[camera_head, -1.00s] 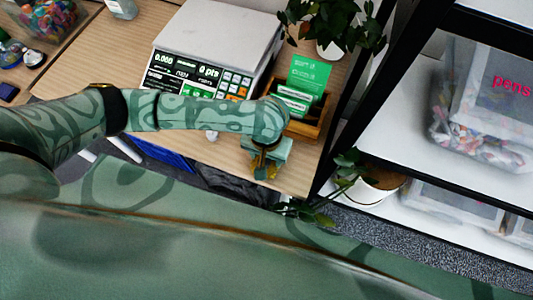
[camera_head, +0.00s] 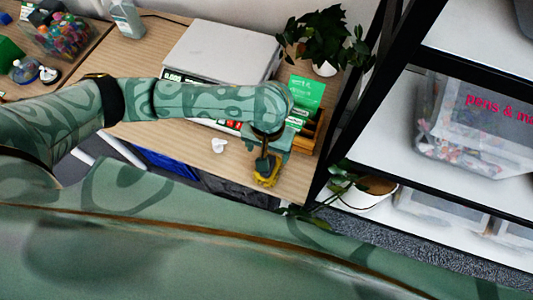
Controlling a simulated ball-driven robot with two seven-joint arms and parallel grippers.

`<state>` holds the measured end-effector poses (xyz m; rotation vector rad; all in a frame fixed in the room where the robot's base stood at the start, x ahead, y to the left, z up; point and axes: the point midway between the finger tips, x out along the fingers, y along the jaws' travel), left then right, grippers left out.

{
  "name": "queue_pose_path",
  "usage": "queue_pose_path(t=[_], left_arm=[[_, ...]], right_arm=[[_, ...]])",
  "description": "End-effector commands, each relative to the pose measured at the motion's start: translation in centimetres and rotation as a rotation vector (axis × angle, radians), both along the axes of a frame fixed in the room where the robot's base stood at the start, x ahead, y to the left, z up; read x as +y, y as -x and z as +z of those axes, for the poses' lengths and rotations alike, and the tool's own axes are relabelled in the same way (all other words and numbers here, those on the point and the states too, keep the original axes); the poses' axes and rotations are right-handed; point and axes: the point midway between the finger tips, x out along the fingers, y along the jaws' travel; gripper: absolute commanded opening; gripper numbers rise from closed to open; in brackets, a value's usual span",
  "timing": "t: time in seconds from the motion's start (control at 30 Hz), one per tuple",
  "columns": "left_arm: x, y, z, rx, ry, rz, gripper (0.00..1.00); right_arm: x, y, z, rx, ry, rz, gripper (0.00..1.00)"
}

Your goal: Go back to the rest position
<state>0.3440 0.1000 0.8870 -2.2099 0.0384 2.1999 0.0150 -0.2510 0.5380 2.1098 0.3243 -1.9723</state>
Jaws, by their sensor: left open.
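My left arm reaches in from the left across the wooden table (camera_head: 190,150). My left gripper (camera_head: 266,178) is at the arm's end, pointing down with yellowish fingertips, over the table's front right part. It is open, and I see nothing held in it. A small white crumpled thing (camera_head: 219,145) lies on the table to the left of the gripper, apart from it. My right gripper is not in view.
A scale (camera_head: 222,52) stands behind my arm, its display partly covered. A wooden holder (camera_head: 318,130) with green cards (camera_head: 305,92) is close beside the gripper. A potted plant (camera_head: 325,68) stands behind. A black-framed shelf (camera_head: 400,100) with a "pens" bin (camera_head: 470,130) is at right.

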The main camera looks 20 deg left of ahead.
Motion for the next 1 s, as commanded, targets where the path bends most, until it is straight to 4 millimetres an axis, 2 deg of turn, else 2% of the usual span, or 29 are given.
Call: queue_pose_path(t=[0.03,0.1,0.7,0.77,0.87,0.93,1.0], left_arm=[[0.0,0.0,0.7,-0.002,0.000,0.000,0.74],[0.0,0.0,1.0,0.000,0.000,-0.001,0.74],[-0.2,0.1,1.0,0.000,0.005,-0.006,0.74],[-0.9,0.4,1.0,-0.007,0.028,-0.034,0.74],[-3.6,1.4,1.4,-0.058,0.122,-0.145,0.74],[-6.0,2.0,2.4,-0.141,0.216,-0.250,0.74],[-7.6,2.1,3.9,-0.264,0.291,-0.340,0.74]], right_arm=[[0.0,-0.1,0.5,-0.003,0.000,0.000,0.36],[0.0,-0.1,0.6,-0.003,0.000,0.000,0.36],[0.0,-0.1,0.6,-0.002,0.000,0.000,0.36],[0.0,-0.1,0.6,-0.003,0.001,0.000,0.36],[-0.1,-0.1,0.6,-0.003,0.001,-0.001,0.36],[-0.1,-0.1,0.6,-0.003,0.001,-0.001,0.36],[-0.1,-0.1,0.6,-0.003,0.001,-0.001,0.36]])
